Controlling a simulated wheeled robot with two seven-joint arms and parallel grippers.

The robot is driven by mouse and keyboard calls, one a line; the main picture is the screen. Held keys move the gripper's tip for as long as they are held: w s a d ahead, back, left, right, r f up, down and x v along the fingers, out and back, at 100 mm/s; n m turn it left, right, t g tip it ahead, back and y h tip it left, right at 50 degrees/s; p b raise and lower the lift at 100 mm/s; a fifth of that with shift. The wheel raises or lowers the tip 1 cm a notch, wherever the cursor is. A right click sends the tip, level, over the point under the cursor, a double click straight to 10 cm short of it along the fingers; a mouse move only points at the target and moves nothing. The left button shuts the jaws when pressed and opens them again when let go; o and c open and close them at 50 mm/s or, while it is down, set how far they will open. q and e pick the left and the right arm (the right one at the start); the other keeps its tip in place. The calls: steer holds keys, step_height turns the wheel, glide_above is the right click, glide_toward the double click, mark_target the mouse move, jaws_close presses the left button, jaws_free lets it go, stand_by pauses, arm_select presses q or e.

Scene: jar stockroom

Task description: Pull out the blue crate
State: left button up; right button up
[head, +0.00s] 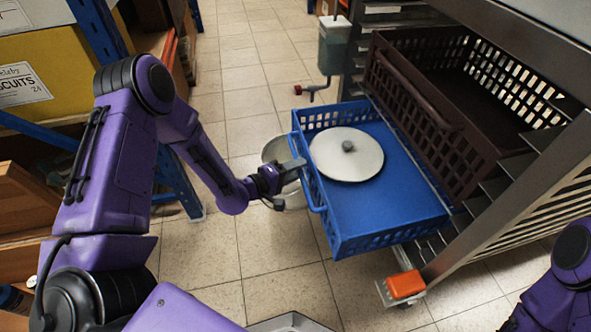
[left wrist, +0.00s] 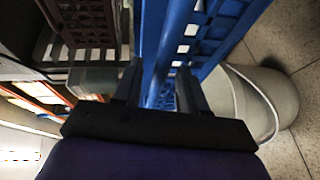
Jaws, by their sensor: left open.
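The blue crate (head: 385,210) juts out of the metal rack on the right in the head view, below a dark brown crate. A white round lid (head: 346,155) with a grey knob lies in it. A blue handle bar runs along its front wall. My left gripper (head: 300,166) is at this front side, next to the handle. In the left wrist view the open fingers (left wrist: 158,92) stand on either side of a blue bar of the crate (left wrist: 165,55). I cannot tell whether they touch it. My right gripper is out of view; only part of that arm shows at lower right.
The dark brown crate (head: 440,128) sits tilted in the rack (head: 540,150). A whitish bucket (head: 276,152) stands on the floor behind my left gripper, also in the left wrist view (left wrist: 262,100). Shelves with boxes (head: 50,85) line the left.

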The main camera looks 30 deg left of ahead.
arm_select(q)
steer(key=p+v, duration=0.3)
steer(key=v, duration=0.7)
steer(key=shift+s, duration=0.15)
steer(key=shift+a, duration=0.1)
